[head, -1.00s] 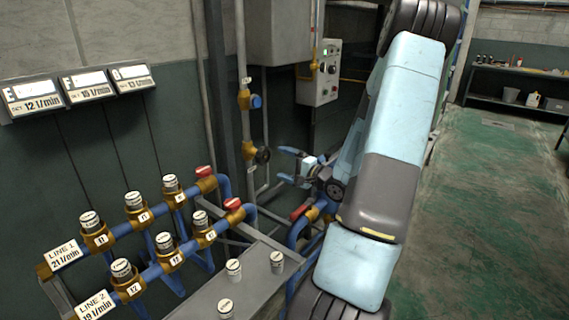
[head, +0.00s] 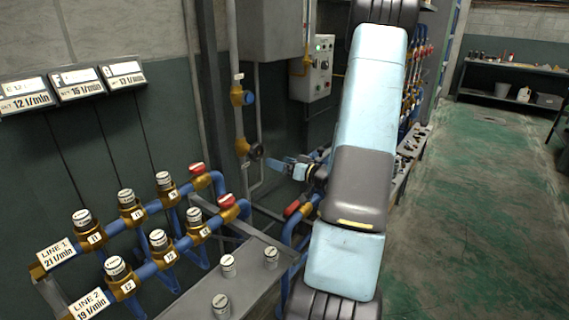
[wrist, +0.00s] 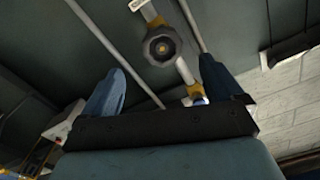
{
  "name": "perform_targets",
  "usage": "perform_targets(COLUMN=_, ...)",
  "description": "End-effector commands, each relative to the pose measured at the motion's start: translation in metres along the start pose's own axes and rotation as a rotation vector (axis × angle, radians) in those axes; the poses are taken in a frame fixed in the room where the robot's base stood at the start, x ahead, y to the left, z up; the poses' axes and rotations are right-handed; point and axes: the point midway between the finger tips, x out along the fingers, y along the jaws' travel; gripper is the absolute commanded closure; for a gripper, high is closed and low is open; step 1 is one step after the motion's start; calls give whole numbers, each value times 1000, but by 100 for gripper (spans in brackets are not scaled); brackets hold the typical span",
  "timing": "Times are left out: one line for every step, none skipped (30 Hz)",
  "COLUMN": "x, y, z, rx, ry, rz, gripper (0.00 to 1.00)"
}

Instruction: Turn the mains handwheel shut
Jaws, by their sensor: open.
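The mains handwheel is taken to be the small dark wheel (head: 256,151) on a brass valve of the vertical wall pipe, right of the line valves. It also shows in the wrist view (wrist: 162,46) as a dark lobed knob, face toward the camera, beyond and between my fingers. My gripper (head: 276,167) is just right of and slightly below the wheel in the head view. In the wrist view my gripper (wrist: 161,70) has its two blue fingers spread wide with nothing between them. No contact with the wheel shows. The wheel's open or shut position cannot be told.
A blue-capped valve (head: 249,98) sits higher on the same pipe. Red-handled valves (head: 226,201) end the two blue lines at left. A grey control box (head: 313,68) hangs behind. A grey bench (head: 190,300) with white-topped knobs is in front. Green floor at right is clear.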

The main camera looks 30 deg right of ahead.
Motion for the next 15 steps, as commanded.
perform_targets(x=0, y=-1, z=0, rx=-90, ry=-1, rz=-3, gripper=6)
perform_targets(x=-1, y=-1, z=0, rx=-149, ry=0, rz=-2, gripper=6)
perform_targets(x=-1, y=-1, z=0, rx=-225, ry=-1, rz=-2, gripper=6)
perform_targets(x=-2, y=-1, z=-1, rx=-284, ry=0, rz=-2, gripper=6)
perform_targets(x=-3, y=-1, z=-1, rx=-343, ry=0, rz=-2, gripper=6)
perform_targets(x=-3, y=-1, z=-2, rx=-418, ry=1, rz=-2, gripper=6)
perform_targets(x=-4, y=-1, z=-2, rx=-474, ry=1, rz=-2, gripper=6)
perform_targets(x=-4, y=-1, z=-2, rx=-527, ry=1, rz=-2, gripper=6)
perform_targets(x=-5, y=-1, z=-2, rx=-594, ry=2, rz=-2, gripper=6)
perform_targets(x=-6, y=-1, z=-3, rx=-641, ry=3, rz=-2, gripper=6)
perform_targets(x=-6, y=-1, z=-3, rx=-684, ry=4, rz=-2, gripper=6)
perform_targets(x=-6, y=-1, z=-4, rx=-735, ry=5, rz=-2, gripper=6)
perform_targets(x=-7, y=-1, z=-4, rx=-769, ry=5, rz=-1, gripper=6)
perform_targets(x=-7, y=-1, z=-4, rx=-798, ry=5, rz=-1, gripper=6)
perform_targets(x=-7, y=-1, z=-4, rx=-831, ry=5, rz=-1, gripper=6)
